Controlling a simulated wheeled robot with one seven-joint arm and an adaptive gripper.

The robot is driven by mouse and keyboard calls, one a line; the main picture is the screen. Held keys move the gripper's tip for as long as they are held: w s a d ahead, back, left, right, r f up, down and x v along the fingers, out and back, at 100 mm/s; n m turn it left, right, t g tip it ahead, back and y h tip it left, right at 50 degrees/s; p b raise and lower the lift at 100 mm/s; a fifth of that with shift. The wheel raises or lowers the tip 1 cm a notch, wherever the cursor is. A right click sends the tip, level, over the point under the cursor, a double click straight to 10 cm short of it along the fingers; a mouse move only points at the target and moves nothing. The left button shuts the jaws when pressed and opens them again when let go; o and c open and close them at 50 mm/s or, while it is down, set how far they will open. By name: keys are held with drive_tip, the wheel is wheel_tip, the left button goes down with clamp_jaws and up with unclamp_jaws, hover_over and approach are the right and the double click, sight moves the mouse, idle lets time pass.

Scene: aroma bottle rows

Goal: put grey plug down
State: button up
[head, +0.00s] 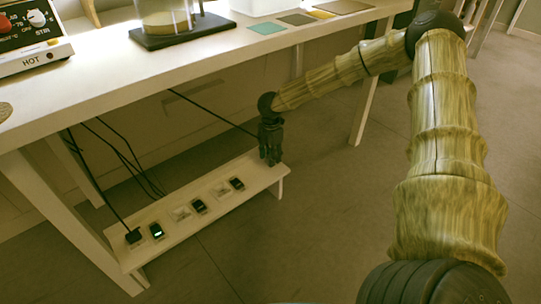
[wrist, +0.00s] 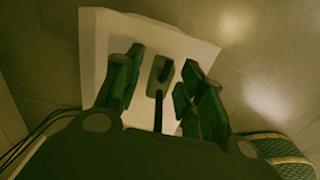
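My gripper (head: 270,146) points down at the far right end of a low white shelf (head: 262,178) under the table. In the wrist view my gripper (wrist: 163,62) has its two fingers apart. A small grey plug (wrist: 164,68) lies between the fingers over the white shelf surface (wrist: 95,50), with visible gaps on both sides. A dark cable (wrist: 158,112) runs from the plug back toward my palm. In the head view the plug is hidden by the gripper. Whether it rests flat on the shelf is hard to tell.
On the shelf stand a black plug (head: 133,236), a lit switch (head: 156,230), two dark switches (head: 199,206) (head: 237,184) and pale sockets (head: 181,213) (head: 221,190). Black cables (head: 125,160) hang beneath the table (head: 130,78). Floor right of the shelf is clear.

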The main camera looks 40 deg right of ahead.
drive_tip(key=shift+r, duration=0.1)
drive_tip(key=shift+r+p, duration=2.15)
drive_tip(key=shift+r, duration=1.65)
